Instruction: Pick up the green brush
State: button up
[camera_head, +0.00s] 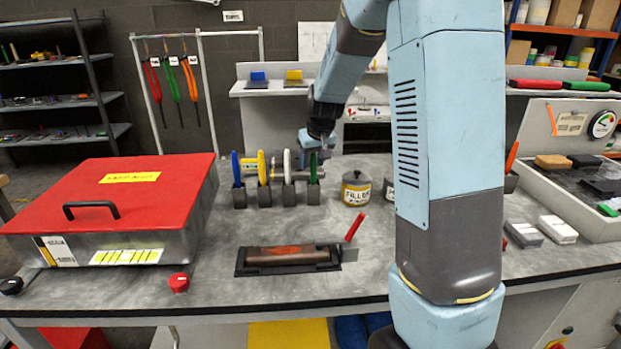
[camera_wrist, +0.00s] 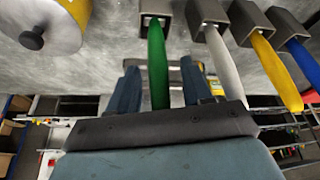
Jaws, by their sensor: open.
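The green brush (camera_head: 313,168) stands upright in a dark square holder (camera_head: 313,194) on the grey bench, rightmost in a row with white, yellow and blue ones. In the wrist view the green brush (camera_wrist: 157,60) rises from its holder and shows between my two fingers. My gripper (camera_head: 316,148) is at the upper end of the green brush in the head view. In the wrist view my gripper (camera_wrist: 160,72) is open, with a finger on each side of the brush and visible gaps. Whether a finger touches it cannot be told.
The white brush (camera_head: 286,166) stands close to the left of the green one, then the yellow (camera_head: 261,167) and blue (camera_head: 236,168) ones. A yellow filler can (camera_head: 355,191) stands to the right. A red-lidded box (camera_head: 110,195) fills the left bench. A dark tray (camera_head: 288,260) lies in front.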

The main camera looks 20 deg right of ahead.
grip_shut()
dwell(0.4)
jog(key=shift+r, duration=0.15)
